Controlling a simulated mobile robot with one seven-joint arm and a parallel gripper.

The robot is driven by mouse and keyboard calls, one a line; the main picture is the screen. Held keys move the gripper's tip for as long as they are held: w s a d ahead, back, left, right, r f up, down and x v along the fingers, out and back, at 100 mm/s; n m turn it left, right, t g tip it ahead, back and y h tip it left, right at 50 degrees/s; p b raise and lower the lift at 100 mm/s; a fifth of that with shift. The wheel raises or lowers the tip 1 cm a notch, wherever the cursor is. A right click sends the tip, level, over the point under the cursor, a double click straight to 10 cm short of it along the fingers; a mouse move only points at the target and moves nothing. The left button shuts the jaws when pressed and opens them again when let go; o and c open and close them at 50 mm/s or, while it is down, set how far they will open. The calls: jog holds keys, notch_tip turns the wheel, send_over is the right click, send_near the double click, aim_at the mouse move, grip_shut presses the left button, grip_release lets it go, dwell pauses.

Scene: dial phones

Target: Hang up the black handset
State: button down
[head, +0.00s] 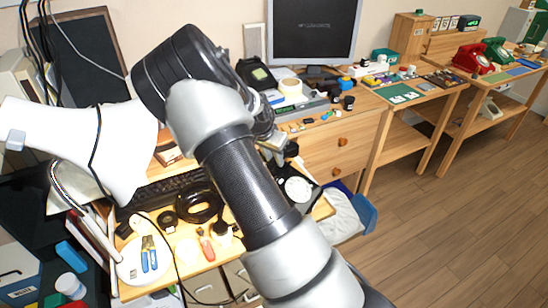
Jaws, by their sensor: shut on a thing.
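The black phone (316,194) with its white round dial sits at the right end of the near wooden desk, partly hidden behind my arm. My gripper (279,148) is just above and behind the dial, mostly hidden by my own arm. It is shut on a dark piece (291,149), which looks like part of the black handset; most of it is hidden. I cannot tell whether the handset touches the phone's cradle.
A black keyboard (160,192), a coiled black cable (200,206) and pliers (149,254) lie on the desk. A monitor (313,30) stands behind. A red phone (471,58) and a green phone (497,50) stand on the far right table. The floor at right is clear.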

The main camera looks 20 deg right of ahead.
jog(key=shift+f+b, duration=0.5)
jog(key=shift+f, duration=0.4)
jog(key=c, duration=1.4)
grip_release()
jog(key=shift+o, duration=0.2)
jog(key=p+v, duration=0.3)
jog(key=v, duration=1.4)
jog(key=shift+a+p, duration=0.2)
jog(key=shift+p, duration=0.15)
jog(key=shift+s+r, duration=0.1)
jog(key=shift+r, duration=0.05)
